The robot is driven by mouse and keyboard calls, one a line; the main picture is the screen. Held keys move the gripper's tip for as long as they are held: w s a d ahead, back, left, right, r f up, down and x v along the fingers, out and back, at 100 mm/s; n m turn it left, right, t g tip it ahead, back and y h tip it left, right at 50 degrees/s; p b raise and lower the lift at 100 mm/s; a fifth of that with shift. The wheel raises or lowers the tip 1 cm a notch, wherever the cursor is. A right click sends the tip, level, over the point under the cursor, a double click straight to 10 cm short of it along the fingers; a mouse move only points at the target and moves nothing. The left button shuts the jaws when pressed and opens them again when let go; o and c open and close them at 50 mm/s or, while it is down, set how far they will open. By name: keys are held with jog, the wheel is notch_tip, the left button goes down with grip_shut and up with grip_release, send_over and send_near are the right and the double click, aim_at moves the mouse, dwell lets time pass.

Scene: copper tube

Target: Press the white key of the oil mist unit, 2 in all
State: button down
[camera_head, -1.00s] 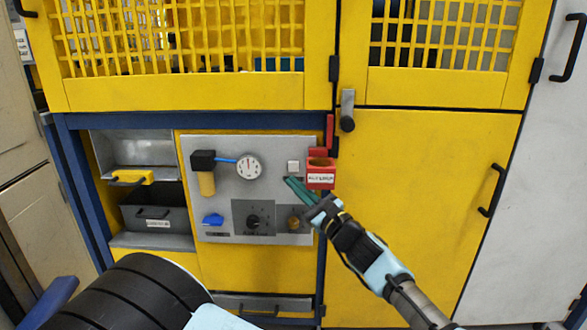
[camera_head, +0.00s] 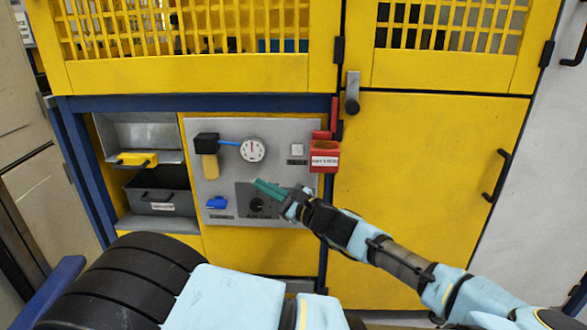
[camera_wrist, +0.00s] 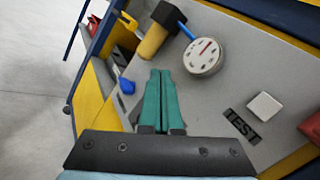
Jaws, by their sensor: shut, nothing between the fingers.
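The white key (camera_head: 297,149) is a small square button on the grey panel (camera_head: 225,135) of the oil mist unit, right of the round gauge (camera_head: 252,149). In the wrist view the white key (camera_wrist: 264,106) is at the right, beside a dark TEST label (camera_wrist: 241,126). My gripper (camera_head: 257,183) has green fingers, shut and empty. Its tips are below and left of the key, apart from it, in front of the panel's lower part. In the wrist view my gripper (camera_wrist: 160,73) points between the blue knob and the gauge. I cannot tell whether the tips touch the panel.
A red holder (camera_head: 324,157) projects just right of the key. A black and yellow filter unit (camera_head: 208,157) and a blue knob (camera_head: 217,203) are on the panel's left. Grey bins (camera_head: 160,199) stand further left. A yellow door (camera_head: 430,190) is at the right.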

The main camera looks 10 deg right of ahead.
jog(key=s+a+f+n+g, duration=0.6)
jog(key=a+f+g, duration=0.3)
jog(key=a, duration=0.3)
jog(key=s+f+n+g+h, duration=0.4)
jog(key=s+f+g, duration=0.1)
jog(key=s, duration=0.2)
jog(key=d+r+n+t+h, duration=0.1)
jog(key=r+n+h, duration=0.3)
jog(key=r, duration=0.4)
jog(key=d+r+n+t+h, duration=0.1)
jog(key=d+r+n+h, duration=0.1)
jog(key=r+n+h, duration=0.3)
notch_tip(320, 180, up, 4)
jog(key=shift+w+d+f+n+h, duration=0.15)
jog(key=shift+w+d+n+h, duration=0.15)
jog(key=shift+d+h, duration=0.15)
jog(key=shift+a, duration=0.1)
